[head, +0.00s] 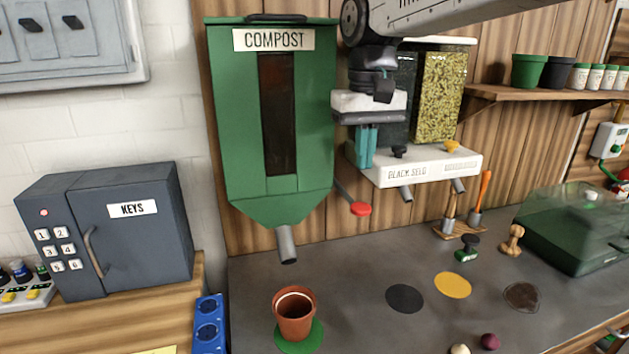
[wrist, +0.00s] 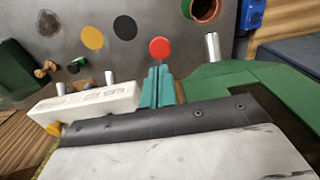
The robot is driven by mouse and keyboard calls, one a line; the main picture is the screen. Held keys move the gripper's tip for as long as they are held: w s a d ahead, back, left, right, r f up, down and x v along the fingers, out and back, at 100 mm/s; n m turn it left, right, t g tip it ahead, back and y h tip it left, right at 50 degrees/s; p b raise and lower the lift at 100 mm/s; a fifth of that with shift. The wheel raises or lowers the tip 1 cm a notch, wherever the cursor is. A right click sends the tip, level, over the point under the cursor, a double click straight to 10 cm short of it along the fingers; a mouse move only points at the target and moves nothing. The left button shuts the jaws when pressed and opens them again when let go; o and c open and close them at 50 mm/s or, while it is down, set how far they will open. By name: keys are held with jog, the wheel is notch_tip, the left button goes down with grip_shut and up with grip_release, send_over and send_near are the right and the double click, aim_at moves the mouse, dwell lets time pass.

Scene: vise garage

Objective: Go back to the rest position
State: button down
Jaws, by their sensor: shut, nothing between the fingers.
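My gripper (head: 366,147) hangs fingers-down in the head view, in front of the seed dispenser and just right of the green compost hopper (head: 230,130). Its teal fingers are shut with nothing between them. In the wrist view the gripper (wrist: 159,72) points toward the red lever knob (wrist: 160,49), which appears just past the fingertips. The red knob (head: 360,209) also shows in the head view, below the fingers and apart from them. Part of the seed dispenser (head: 430,166) is hidden behind my gripper.
A terracotta pot (head: 295,315) stands on a green disc under the compost spout (head: 287,245). A keys box (head: 110,230) is at left, a green-lidded case (head: 580,230) at right. A shelf (head: 540,95) holds several pots.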

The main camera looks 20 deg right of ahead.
jog(key=shift+w, duration=0.1)
jog(key=s+d+f, duration=0.1)
jog(key=s+f, duration=0.3)
jog(key=s, duration=0.3)
jog(key=s+d+f+t, duration=0.1)
jog(key=s+f, duration=0.3)
jog(key=s, duration=0.3)
jog(key=s+d+f, duration=0.1)
jog(key=s+f, duration=0.3)
jog(key=s, duration=0.4)
